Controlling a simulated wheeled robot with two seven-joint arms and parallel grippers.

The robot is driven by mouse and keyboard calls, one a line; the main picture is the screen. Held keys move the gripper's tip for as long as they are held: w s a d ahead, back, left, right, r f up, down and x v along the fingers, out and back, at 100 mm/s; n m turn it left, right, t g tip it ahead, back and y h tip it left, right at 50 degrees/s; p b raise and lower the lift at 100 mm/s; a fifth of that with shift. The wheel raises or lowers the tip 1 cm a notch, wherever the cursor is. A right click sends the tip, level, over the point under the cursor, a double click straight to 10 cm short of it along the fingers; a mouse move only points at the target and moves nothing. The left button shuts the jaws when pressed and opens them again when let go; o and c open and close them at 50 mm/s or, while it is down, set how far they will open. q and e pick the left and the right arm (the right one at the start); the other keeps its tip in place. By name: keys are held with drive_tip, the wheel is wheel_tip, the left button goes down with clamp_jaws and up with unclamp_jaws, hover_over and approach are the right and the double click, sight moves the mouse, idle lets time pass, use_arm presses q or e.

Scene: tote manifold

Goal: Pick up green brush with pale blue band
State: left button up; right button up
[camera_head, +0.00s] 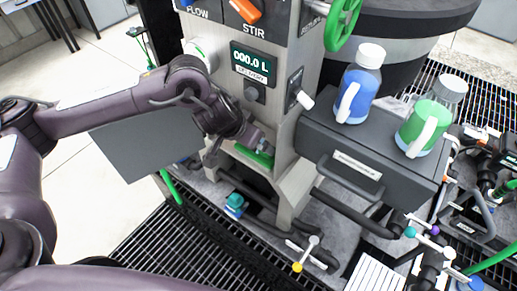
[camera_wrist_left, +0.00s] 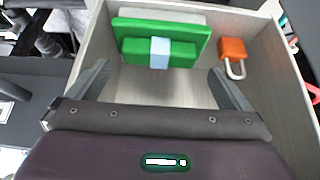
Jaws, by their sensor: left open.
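The green brush with the pale blue band (camera_wrist_left: 183,55) lies in an open grey-walled compartment in the left wrist view, its band around the middle. In the head view a green piece (camera_head: 256,158) shows just below my left gripper (camera_head: 252,142), partly hidden by it. In the left wrist view my left gripper (camera_wrist_left: 162,88) is open and empty, its two fingers apart on the near side of the brush, one toward each end. No finger visibly touches the brush. My right gripper is not in view.
In the head view, a grey drawer box (camera_head: 340,150) carries blue (camera_head: 358,90) and green (camera_head: 423,125) bottles. The compartment walls (camera_wrist_left: 277,75) stand close around.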

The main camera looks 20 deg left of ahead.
use_arm(q)
drive_tip(key=shift+w+d+f, duration=0.1)
drive_tip(key=shift+w+f, duration=0.15)
drive_tip(key=shift+f, duration=0.05)
drive_tip(key=p+x, duration=0.1)
drive_tip(key=x, duration=0.2)
drive_tip(key=shift+w+f, duration=0.15)
drive_tip(key=shift+f, duration=0.1)
drive_tip(key=shift+w+d+f, duration=0.15)
drive_tip(key=shift+w+f, duration=0.1)
drive_tip(key=shift+f, duration=0.2)
drive_tip(key=c, duration=0.7)
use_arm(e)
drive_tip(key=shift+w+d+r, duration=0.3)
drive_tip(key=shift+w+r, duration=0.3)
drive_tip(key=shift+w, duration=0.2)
use_arm(q)
drive_tip(key=shift+r, duration=0.15)
drive_tip(key=shift+c, duration=0.2)
